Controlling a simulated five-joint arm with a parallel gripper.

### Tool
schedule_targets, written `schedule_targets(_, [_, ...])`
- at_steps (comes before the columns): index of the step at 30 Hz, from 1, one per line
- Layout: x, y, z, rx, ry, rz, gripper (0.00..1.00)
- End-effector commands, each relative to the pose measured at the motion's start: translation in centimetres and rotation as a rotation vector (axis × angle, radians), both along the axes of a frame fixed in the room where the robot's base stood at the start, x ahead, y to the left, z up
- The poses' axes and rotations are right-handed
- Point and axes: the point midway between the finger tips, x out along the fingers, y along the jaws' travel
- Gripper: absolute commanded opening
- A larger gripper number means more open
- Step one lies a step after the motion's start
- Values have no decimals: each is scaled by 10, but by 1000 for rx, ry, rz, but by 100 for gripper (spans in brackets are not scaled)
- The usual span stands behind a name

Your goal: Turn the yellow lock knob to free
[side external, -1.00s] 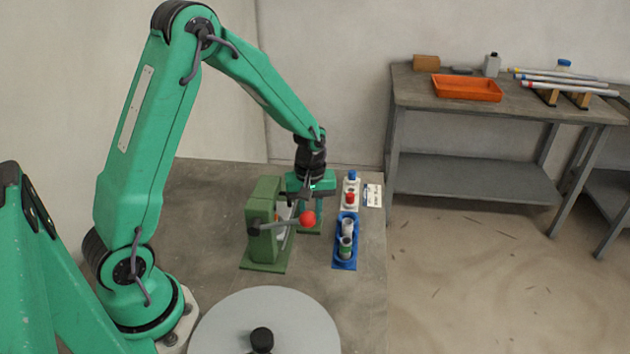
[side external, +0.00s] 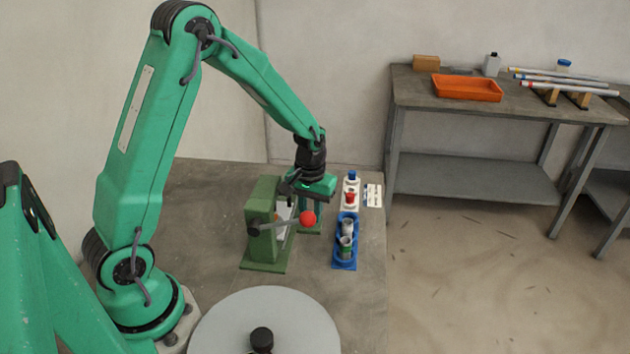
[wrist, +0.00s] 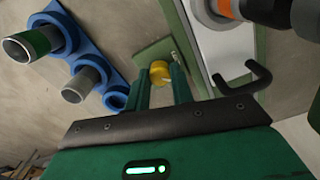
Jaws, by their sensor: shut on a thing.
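The yellow lock knob (wrist: 159,73) shows in the wrist view, between the two green fingers of my gripper (wrist: 161,80). My gripper is shut on it, one finger on each side. The knob sits at a green plate (wrist: 152,52) at the foot of the green frame jig. In the side external view my gripper (side external: 311,226) points down just right of the green jig (side external: 264,225). The knob is hidden there. I cannot tell any lock marking.
A lever with a red ball (side external: 307,218) sticks out from the jig close to my gripper. A blue holder (side external: 345,264) with grey and green cylinders stands to the right. A white block with red and blue buttons (side external: 350,190) is behind it. A round grey disc (side external: 220,325) is in front.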

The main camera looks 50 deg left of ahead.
Motion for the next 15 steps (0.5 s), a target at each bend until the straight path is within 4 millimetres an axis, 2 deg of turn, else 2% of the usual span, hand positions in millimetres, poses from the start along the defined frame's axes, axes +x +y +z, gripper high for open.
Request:
schedule_targets(7, [0,0,2,0,0,1,0])
schedule_targets(8, [0,0,2,0,0,1,29])
schedule_targets(10, [0,0,1,0,0,1,43])
schedule_targets(15, [0,0,1,0,0,2,45])
